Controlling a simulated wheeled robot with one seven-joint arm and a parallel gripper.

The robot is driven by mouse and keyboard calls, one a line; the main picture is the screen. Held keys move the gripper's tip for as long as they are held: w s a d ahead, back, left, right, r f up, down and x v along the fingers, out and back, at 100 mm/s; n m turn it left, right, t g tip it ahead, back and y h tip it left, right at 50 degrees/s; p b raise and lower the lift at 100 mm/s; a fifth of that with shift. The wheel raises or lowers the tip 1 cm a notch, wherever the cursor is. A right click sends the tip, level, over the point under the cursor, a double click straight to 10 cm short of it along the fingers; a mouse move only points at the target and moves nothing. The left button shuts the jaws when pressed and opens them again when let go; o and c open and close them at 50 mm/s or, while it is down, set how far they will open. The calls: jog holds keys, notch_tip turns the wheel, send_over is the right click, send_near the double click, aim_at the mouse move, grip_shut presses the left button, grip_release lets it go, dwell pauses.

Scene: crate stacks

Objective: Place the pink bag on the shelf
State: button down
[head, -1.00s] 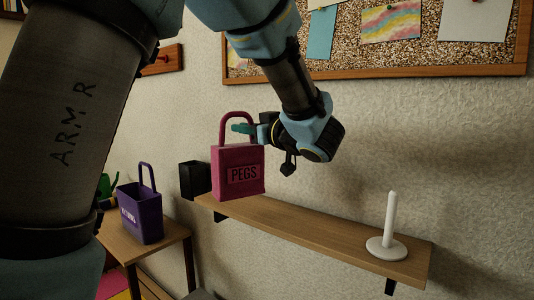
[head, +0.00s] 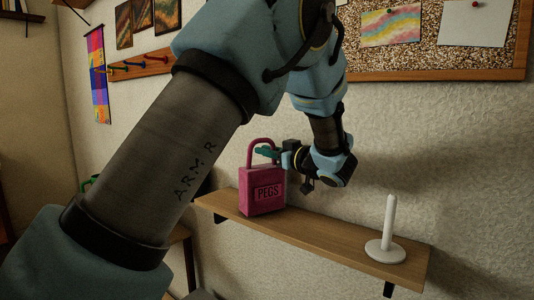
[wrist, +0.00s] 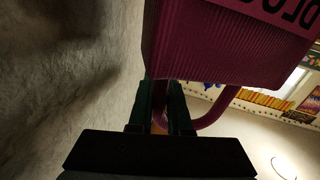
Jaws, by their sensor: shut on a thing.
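My gripper (head: 266,152) is shut on the bag's looped handle, reaching in from the right. In the wrist view, the bag (wrist: 225,45) fills the upper part, and its handle runs between the fingers of my gripper (wrist: 160,108).
A white peg stand (head: 387,235) with a round base is at the shelf's right end. The shelf between it and the bag is clear. A cork board (head: 425,50) hangs above. A rail with coloured pegs (head: 140,66) is on the wall at left.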

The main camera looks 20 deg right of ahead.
jog(key=shift+d+f, duration=0.15)
jog(key=shift+f, duration=0.15)
jog(key=c, duration=0.9)
grip_release()
jog(key=shift+f, duration=0.1)
jog(key=shift+o, duration=0.2)
jog(key=v, duration=0.7)
jog(key=shift+s+b, duration=0.15)
jog(key=shift+b, duration=0.2)
jog(key=shift+s, duration=0.1)
